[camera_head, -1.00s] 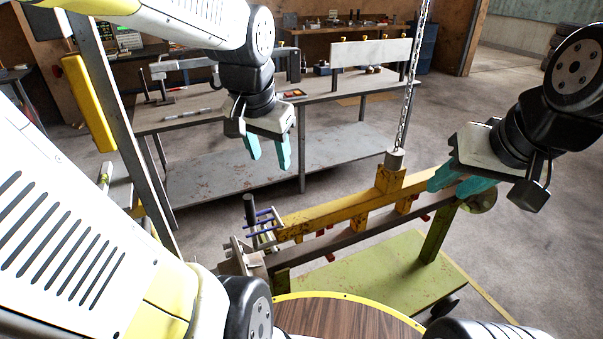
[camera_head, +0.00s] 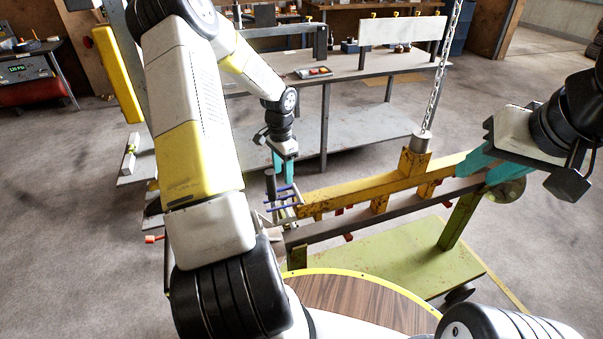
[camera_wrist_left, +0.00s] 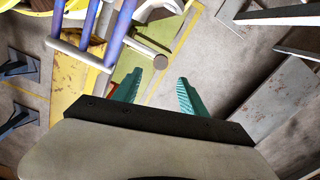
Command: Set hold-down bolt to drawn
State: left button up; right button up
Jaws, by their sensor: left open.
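I cannot tell for certain which part is the hold-down bolt. A yellow beam (camera_head: 350,192) lies along a dark rail (camera_head: 375,215), with small red pieces (camera_head: 349,237) along it. My left gripper (camera_head: 286,172) is just above this end.
The green stand (camera_head: 400,262) is below. A grey workbench (camera_head: 345,75) stands behind. A round wooden top (camera_head: 345,296) is in front. Open floor lies at the left.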

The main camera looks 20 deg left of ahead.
aim_at(284, 193)
pick_arm(q)
notch_tip(284, 193, down, 8)
jog(key=shift+f, duration=0.25)
jog(key=shift+a, duration=0.1)
grip_shut()
jog(key=shift+w, duration=0.1)
dwell(1.4)
